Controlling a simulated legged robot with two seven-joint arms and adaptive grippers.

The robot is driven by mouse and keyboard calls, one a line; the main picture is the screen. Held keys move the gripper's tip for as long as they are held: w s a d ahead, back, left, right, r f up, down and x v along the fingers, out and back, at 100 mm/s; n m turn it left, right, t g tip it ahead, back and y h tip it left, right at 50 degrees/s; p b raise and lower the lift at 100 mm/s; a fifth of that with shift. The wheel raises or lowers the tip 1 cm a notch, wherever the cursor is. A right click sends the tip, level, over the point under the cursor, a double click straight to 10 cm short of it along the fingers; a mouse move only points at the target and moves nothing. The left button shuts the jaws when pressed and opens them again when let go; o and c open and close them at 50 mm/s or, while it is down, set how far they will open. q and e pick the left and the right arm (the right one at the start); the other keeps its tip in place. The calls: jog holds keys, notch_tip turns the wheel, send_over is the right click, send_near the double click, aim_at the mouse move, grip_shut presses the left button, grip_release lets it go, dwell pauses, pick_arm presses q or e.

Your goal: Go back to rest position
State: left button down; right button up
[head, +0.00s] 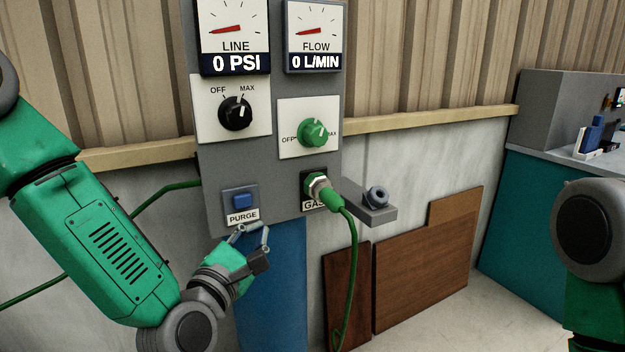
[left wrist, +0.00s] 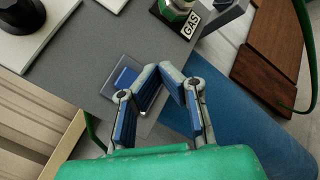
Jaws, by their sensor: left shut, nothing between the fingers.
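My left gripper (head: 250,232) is shut and empty, just below the blue PURGE button (head: 244,200) on the grey gas panel (head: 262,170). In the left wrist view its fingertips (left wrist: 160,72) meet in front of the panel, with the blue button (left wrist: 125,79) partly behind a finger. I cannot tell whether the fingers touch the panel. My right arm shows only in part at the right edge of the head view, and its gripper is out of view.
The panel carries a black knob (head: 236,113), a green knob (head: 314,133) and a green hose (head: 352,250) on the GAS port. A small shelf (head: 372,212) holds a nut (head: 376,196). A blue cylinder (head: 272,290) stands below. Brown boards (head: 425,270) lean on the wall.

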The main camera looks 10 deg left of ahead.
pick_arm(q)
jog(key=s+a+f+m+g, duration=0.2)
jog(key=s+f+m+g, duration=0.4)
jog(key=f, duration=0.7)
jog(key=s+a+f+m+g, duration=0.1)
jog(key=s+f+m+g, duration=0.3)
jog(key=s+f+m, duration=0.65)
jog(key=s+a+f+m+g+y, duration=0.2)
jog(key=s+a+f+m+g, duration=0.2)
jog(key=s, duration=0.5)
jog(key=s+a+f+m+g+y, duration=0.2)
jog(key=s+a+f+m+g, duration=0.2)
jog(key=s+f, duration=0.3)
jog(key=shift+s+a+f+m, duration=0.4)
jog(key=shift+s+a+m, duration=0.25)
jog(key=shift+s+a, duration=0.25)
